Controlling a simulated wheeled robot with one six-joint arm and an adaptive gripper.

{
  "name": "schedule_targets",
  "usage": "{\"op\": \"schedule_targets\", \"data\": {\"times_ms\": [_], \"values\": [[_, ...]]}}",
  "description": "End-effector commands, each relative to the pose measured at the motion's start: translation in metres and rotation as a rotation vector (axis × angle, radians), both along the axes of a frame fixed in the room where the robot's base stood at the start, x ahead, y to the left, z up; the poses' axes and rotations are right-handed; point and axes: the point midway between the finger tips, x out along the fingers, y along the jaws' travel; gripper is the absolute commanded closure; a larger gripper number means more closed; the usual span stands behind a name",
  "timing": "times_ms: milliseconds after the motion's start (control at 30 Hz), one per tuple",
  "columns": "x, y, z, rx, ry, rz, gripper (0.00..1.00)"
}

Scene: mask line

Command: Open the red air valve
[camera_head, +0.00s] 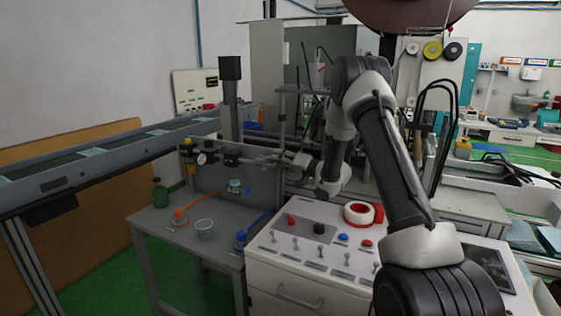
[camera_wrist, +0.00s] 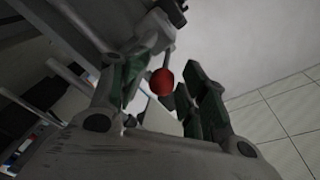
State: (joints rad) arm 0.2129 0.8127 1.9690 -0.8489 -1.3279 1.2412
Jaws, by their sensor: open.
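In the wrist view, a red ball-shaped knob (camera_wrist: 162,82) on a thin grey stem sits between the two fingers of my gripper (camera_wrist: 163,88). The fingers are apart, and I cannot tell whether either touches the knob. I take this knob to be part of the red air valve. In the head view, my gripper (camera_head: 268,160) reaches left to the pipework behind the grey table, right of a round gauge (camera_head: 201,159). The valve is too small to make out there.
A white control cabinet (camera_head: 275,268) with switches and a white-and-red tape roll (camera_head: 358,213) stands under my arm. A conveyor (camera_head: 100,160) runs along the left.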

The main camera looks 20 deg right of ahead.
Motion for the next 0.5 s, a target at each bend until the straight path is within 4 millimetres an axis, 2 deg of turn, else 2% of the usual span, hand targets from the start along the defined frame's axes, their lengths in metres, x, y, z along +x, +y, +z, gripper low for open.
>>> {"op": "schedule_targets", "data": {"times_ms": [167, 500], "values": [[-0.005, -0.004, 0.0, 0.0, 0.001, -0.002, 0.57], [-0.048, -0.035, 0.0, 0.001, 0.001, -0.003, 0.57]]}}
